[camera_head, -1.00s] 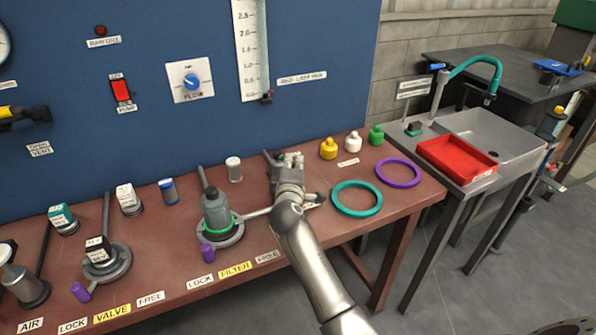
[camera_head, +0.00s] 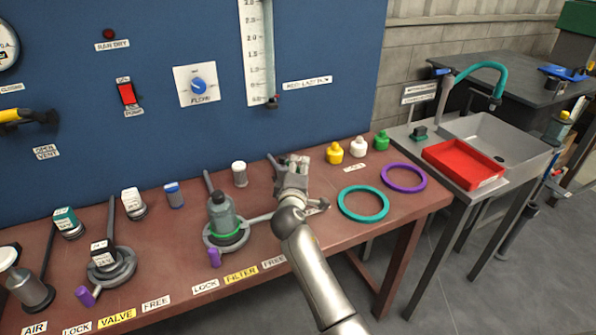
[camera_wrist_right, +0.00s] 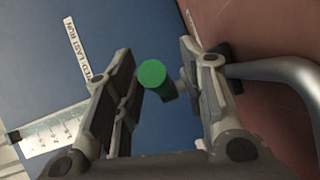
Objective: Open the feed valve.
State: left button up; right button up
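No label reading feed valve is legible. A yellow-handled lever (camera_head: 22,115) is on the blue panel at the far left, above an OPEN VENT label. A yellow VALVE label (camera_head: 117,317) is on the bench front, below a grey round base (camera_head: 112,272) with a purple tab and a dark block on it. My right gripper (camera_head: 293,163) is over the bench, right of the green-ringed filter bottle (camera_head: 222,215). In the wrist view its fingers are apart, with a green-topped cylinder (camera_wrist_right: 152,74) between them and a gap showing at its right. My left gripper is out of view.
A teal ring (camera_head: 363,203) and a purple ring (camera_head: 404,178) lie right of my gripper. Yellow, white and green small bottles (camera_head: 358,147) stand behind them. A flow knob (camera_head: 198,86) and red switch (camera_head: 127,93) are on the panel. A sink with a red tray (camera_head: 463,165) is at right.

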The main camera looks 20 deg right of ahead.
jog(key=shift+v, duration=3.8)
jog(key=shift+c, duration=0.3)
